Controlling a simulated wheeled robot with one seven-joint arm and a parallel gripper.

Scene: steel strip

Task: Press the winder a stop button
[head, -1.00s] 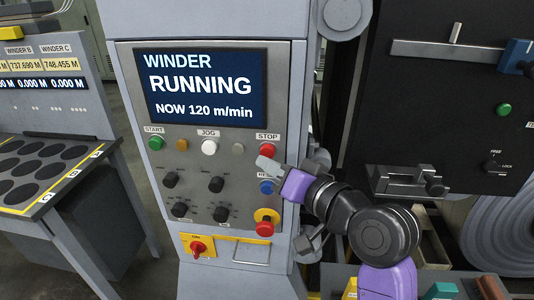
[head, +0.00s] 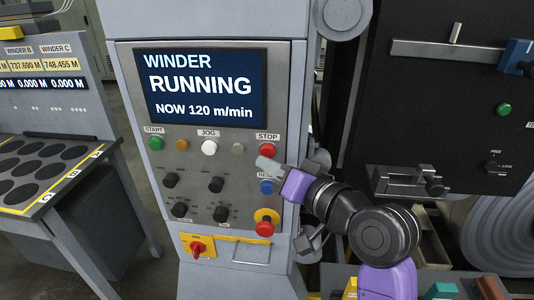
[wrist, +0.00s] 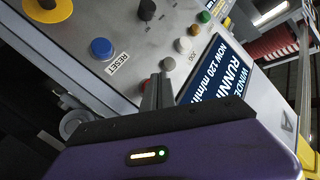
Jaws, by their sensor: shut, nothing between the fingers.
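The winder panel (head: 225,225) has a screen (head: 205,88) reading "WINDER RUNNING NOW 120 m/min". The red stop button (head: 267,149) sits under the STOP label at the panel's upper right. My gripper (head: 268,164) is shut and empty, its tips just below the stop button in the head view. I cannot tell whether the tips touch the button.
A blue reset button (head: 266,187) and a red emergency stop (head: 265,229) on yellow lie below. White jog (head: 209,148) and green start (head: 155,143) buttons are to the left, with several black knobs underneath. A dark machine panel (head: 445,110) stands to the right.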

